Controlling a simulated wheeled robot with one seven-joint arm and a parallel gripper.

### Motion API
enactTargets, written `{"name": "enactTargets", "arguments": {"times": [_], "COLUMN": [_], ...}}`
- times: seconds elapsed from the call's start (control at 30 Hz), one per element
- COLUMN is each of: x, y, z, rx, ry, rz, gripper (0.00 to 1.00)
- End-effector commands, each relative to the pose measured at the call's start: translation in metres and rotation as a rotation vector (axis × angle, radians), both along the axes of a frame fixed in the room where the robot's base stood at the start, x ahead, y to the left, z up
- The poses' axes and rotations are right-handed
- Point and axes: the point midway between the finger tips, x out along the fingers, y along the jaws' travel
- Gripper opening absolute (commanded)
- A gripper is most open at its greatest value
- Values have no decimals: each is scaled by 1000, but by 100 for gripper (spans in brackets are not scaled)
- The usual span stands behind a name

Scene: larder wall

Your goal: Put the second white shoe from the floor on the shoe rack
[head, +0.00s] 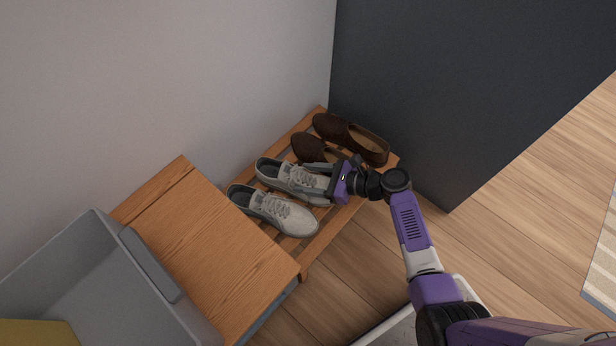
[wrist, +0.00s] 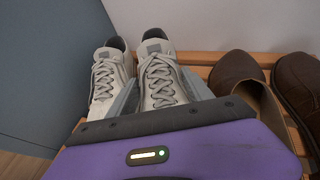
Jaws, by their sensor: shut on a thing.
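Two white shoes are at the wooden slatted shoe rack (head: 312,246). One white shoe (head: 274,210) rests on the rack at its near left end; it is on the left in the wrist view (wrist: 104,76). The second white shoe (head: 290,177) is right beside it, between the first shoe and the brown shoes, and also shows in the wrist view (wrist: 158,72). My gripper (head: 329,180) is shut on this second shoe, with its fingers on either side of it in the wrist view. The shoe looks level; I cannot tell whether its sole touches the slats.
A pair of brown shoes (head: 350,138) stands on the rack beyond the white ones. A wooden cabinet (head: 205,240) adjoins the rack on the left, with a grey bin (head: 150,265) beside it. A dark panel (head: 440,80) rises behind the rack's far end.

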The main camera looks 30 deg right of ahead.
Motion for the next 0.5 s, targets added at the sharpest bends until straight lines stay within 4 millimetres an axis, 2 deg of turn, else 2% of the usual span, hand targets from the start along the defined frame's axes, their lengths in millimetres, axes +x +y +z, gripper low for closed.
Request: {"name": "enactTargets", "arguments": {"times": [0.5], "x": [1], "y": [0], "z": [-6], "rx": [1], "ry": [-2], "rz": [-1], "gripper": [0]}}
